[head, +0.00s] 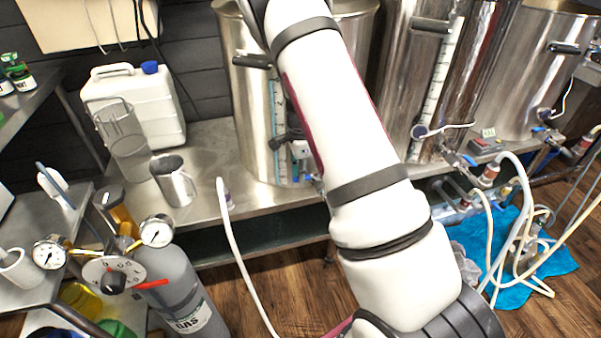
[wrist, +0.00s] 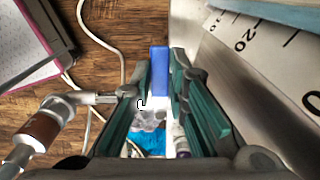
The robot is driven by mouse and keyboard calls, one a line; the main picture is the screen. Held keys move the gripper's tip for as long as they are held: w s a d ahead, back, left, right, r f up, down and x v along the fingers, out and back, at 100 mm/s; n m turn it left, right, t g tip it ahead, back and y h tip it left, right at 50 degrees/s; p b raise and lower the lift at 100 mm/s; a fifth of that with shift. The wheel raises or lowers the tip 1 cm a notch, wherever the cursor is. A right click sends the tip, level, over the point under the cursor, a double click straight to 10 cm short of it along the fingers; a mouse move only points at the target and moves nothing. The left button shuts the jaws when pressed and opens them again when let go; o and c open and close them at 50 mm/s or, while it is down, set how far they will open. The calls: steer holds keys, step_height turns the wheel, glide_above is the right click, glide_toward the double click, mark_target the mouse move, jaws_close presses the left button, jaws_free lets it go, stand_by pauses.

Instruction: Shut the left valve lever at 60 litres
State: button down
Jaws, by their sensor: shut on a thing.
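The blue valve lever (wrist: 159,62) stands between the green-padded fingers of my gripper (wrist: 159,75) in the wrist view, and the gripper is shut on it. The left steel kettle (head: 247,110) stands on the bench in the head view, partly behind my arm. A scale strip (head: 279,110) with a bluish column runs up its front; its figures are too small to read there. In the wrist view a scale (wrist: 265,50) shows a 20 at the right; no liquid level can be read in it. In the head view my arm hides most of the valve area.
More steel kettles (head: 405,90) stand to the right. A white jerrycan (head: 135,110), a steel jug (head: 173,182) and a white hose (head: 236,240) are at the left. A gas cylinder (head: 185,290) with gauges stands front left. Hoses lie on a blue cloth (head: 545,255) at the right.

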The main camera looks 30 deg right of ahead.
steer(key=shift+w, duration=0.1)
steer(key=c, duration=1.6)
jaws_free()
steer(key=shift+o, duration=0.2)
step_height(320, 180, up, 12)
